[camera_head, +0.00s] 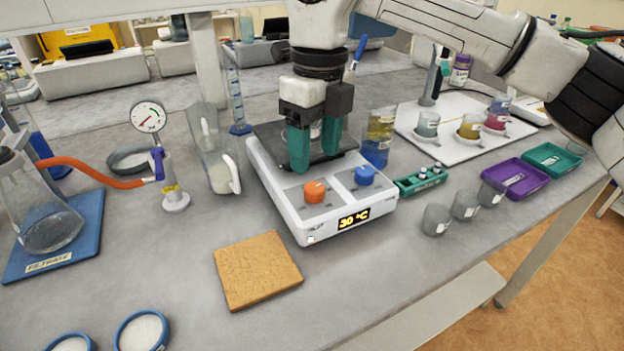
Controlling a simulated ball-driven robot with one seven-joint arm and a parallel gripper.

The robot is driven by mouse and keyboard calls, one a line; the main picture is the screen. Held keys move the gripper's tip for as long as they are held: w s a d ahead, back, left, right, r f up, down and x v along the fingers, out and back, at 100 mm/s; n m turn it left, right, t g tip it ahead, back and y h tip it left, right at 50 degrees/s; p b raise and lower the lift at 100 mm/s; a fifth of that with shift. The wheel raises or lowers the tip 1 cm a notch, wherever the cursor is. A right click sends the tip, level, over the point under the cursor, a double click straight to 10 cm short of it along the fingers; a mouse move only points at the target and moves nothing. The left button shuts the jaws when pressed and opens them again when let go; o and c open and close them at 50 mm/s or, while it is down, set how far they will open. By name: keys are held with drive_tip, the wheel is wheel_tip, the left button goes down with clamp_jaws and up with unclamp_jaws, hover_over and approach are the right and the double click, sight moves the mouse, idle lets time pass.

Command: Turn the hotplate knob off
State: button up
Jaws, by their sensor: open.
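The white hotplate (283,205) stands on the grey bench in the middle of the head view. Its front panel has an orange knob (314,191) on the left and a blue knob (364,175) on the right. A display (353,219) on its front edge reads 30 °C in yellow. My gripper (315,150) points down over the dark top plate (268,131), behind the knobs. Its two green fingers are apart, and it does not touch either knob. The fingers hide part of the plate, and something pale shows between them that I cannot make out.
A cork mat (257,270) lies in front of the hotplate. A pitcher (212,150) stands to its left, and a beaker of yellow and blue liquid (379,138) to its right. A green rack (420,180) and small grey cups (465,204) are further right.

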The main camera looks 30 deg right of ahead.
sight(314, 187)
drive_tip(key=shift+s+a+f, duration=0.1)
drive_tip(key=shift+a+f, duration=0.05)
drive_tip(key=shift+f, duration=3)
drive_tip(key=c, duration=1)
drive_tip(key=shift+c, duration=0.2)
drive_tip(key=shift+n, duration=0.3)
